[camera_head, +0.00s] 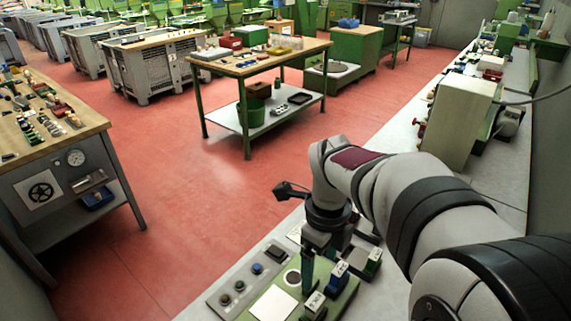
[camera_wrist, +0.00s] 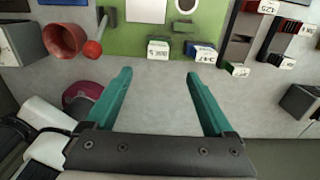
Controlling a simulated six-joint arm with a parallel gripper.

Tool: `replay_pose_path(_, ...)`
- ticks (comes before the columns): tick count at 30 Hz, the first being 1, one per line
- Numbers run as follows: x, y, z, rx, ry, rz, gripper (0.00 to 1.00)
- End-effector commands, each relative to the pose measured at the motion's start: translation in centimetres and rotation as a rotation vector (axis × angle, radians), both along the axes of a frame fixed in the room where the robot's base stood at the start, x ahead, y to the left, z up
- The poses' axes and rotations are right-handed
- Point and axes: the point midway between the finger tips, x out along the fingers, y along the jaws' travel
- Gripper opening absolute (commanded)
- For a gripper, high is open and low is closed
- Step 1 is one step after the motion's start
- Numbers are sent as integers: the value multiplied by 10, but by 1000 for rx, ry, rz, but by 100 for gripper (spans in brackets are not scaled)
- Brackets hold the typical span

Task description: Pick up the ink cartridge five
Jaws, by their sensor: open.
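My gripper (camera_wrist: 159,73) is open in the wrist view, its two teal fingers apart with bare grey worktop between them. In the head view its green fingers (camera_head: 307,268) point down over the bench. Small cartridge-like blocks with white labels stand ahead of the fingertips: one (camera_wrist: 158,49) almost straight ahead, on the green board's edge, and a blue-topped one (camera_wrist: 203,52) right of it. In the head view, labelled blocks stand beside the gripper, including a blue one (camera_head: 337,278). The labels appear upside down and too small to read surely, so I cannot tell which is ink cartridge five.
The green board (camera_wrist: 124,40) holds a white card (camera_wrist: 146,11) and a round dark-filled cup (camera_wrist: 186,6). A red cup (camera_wrist: 64,38) and red ball-topped lever (camera_wrist: 92,48) stand left. More labelled blocks (camera_wrist: 236,69) stand right. Grey worktop nearest the gripper is clear.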

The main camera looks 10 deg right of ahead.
Motion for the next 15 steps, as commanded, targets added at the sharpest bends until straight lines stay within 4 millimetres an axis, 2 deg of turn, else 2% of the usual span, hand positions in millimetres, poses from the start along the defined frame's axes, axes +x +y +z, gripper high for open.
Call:
replay_pose_path(3, -3, 0, -37, 0, 8, 2, 88)
replay_pose_path(6, -3, 0, -63, 1, 6, 2, 88)
replay_pose_path(12, -2, 0, -92, 1, 4, 2, 88)
replay_pose_path(15, -5, 1, -113, 1, 6, 4, 88)
